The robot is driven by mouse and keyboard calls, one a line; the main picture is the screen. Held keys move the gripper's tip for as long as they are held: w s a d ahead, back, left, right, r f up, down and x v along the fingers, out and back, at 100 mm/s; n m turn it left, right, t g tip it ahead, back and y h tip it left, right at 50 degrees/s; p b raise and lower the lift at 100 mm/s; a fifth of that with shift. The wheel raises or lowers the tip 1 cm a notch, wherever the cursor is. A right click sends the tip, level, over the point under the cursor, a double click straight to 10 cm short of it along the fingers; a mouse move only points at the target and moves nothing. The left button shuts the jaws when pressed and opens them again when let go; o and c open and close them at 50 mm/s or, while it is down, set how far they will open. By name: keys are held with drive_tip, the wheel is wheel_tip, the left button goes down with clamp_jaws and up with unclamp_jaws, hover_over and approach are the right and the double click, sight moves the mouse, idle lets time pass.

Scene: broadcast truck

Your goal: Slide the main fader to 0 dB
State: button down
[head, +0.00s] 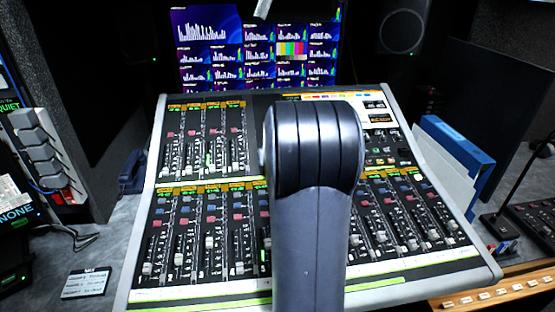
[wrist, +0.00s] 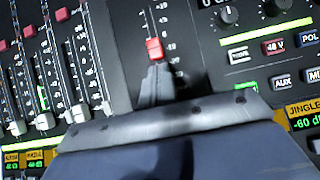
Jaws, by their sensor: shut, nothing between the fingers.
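The main fader, with a red cap (wrist: 154,48), stands in a slot with a printed white scale in the wrist view. The scale numbers are too blurred to read surely. My gripper (wrist: 156,72) is shut and empty, its fingertips just below the red cap in the picture. I cannot tell whether they touch it. The fingers cover the lower part of the slot. In the head view the sloped mixing console (head: 488,264) fills the middle, and my arm hides the main fader and the gripper.
White-capped channel faders (wrist: 45,121) stand left of the gripper in the wrist view. Knobs (wrist: 228,15) and buttons, including a red 48 V button (wrist: 274,46), lie to the right. Screens (head: 258,50) stand behind the console. A blue binder (head: 455,150) stands at its right.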

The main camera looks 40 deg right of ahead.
drive_tip(key=shift+r, duration=0.1)
idle(0.3)
drive_tip(key=shift+w+d+r+p, duration=0.25)
drive_tip(key=shift+w+r+p, duration=0.15)
drive_tip(key=shift+p, duration=0.35)
drive_tip(key=shift+w+d, duration=0.2)
drive_tip(key=shift+w, duration=0.2)
drive_tip(key=shift+f, duration=0.1)
